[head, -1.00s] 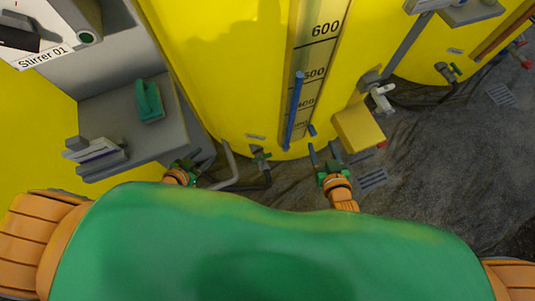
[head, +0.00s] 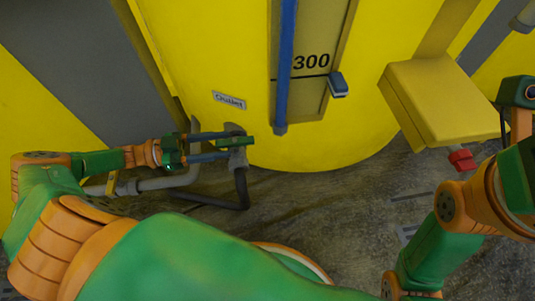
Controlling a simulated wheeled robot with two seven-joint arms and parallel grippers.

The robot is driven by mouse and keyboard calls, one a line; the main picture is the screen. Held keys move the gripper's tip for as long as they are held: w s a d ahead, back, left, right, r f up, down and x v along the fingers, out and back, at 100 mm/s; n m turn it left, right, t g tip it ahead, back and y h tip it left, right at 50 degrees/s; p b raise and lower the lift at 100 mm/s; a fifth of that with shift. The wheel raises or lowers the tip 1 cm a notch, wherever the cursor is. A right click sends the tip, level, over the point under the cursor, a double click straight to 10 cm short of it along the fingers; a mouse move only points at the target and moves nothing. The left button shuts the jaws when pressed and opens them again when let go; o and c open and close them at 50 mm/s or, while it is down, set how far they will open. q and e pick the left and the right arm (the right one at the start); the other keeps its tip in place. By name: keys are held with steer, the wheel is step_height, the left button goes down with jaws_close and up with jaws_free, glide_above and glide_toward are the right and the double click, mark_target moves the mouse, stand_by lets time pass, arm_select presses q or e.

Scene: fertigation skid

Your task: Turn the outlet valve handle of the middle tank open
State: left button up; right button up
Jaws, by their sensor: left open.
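The yellow tank (head: 200,60) fills the middle of the head view, with an "Outlet" label (head: 229,100) low on its wall. Below the label is the outlet valve (head: 238,160), a grey body with a short green handle (head: 236,141). The handle lies roughly level across the picture, pointing left. My left gripper (head: 224,145) comes in from the left and is open. Its two blue-grey fingers lie above and below the handle, with the tips at the valve. I cannot tell whether they touch it. My right arm is at the right edge; its fingers are not seen.
A grey pipe (head: 165,182) and a dark hose (head: 243,190) run below the valve. A blue level tube (head: 286,60) and a scale marked 300 (head: 312,62) are on the tank. A yellow box (head: 445,95) with a red part (head: 461,160) juts out at right. The floor is dark and rough.

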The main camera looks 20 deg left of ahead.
mark_target(248, 142)
arm_select(q)
steer(key=b+x, duration=0.1)
steer(key=x, duration=0.6)
steer(key=shift+f, duration=0.1)
jaws_close()
